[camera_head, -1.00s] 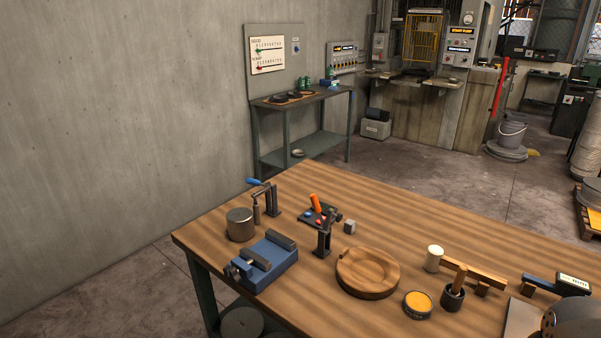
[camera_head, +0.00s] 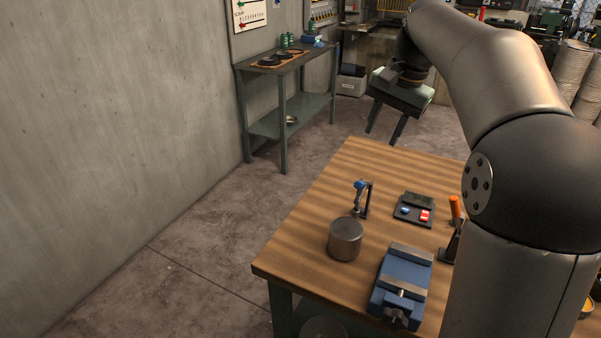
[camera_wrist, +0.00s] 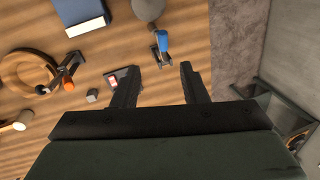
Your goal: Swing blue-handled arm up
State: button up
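The blue-handled arm (camera_head: 360,185) is on a small dark metal stand near the far left edge of the wooden workbench. In the wrist view its blue handle (camera_wrist: 162,40) points toward the bottom of the picture, above a dark bracket. My gripper (camera_head: 382,137) is above the far end of the bench, beyond the blue-handled arm and apart from it. In the wrist view my gripper (camera_wrist: 159,67) is open, its two fingers spread with nothing between them. The handle lies just past the fingertips in the picture, between their lines.
A grey cylinder (camera_head: 345,240) stands close in front of the stand. A blue vise (camera_head: 402,285) sits nearer, and a button panel (camera_head: 414,211) lies to the right. An orange-handled clamp (camera_head: 454,208) is partly hidden by my arm. A wall is at left.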

aim_at(358, 185)
jog(key=x, duration=1.7)
jog(key=shift+w+a, duration=0.15)
jog(key=shift+w, duration=0.05)
grip_shut()
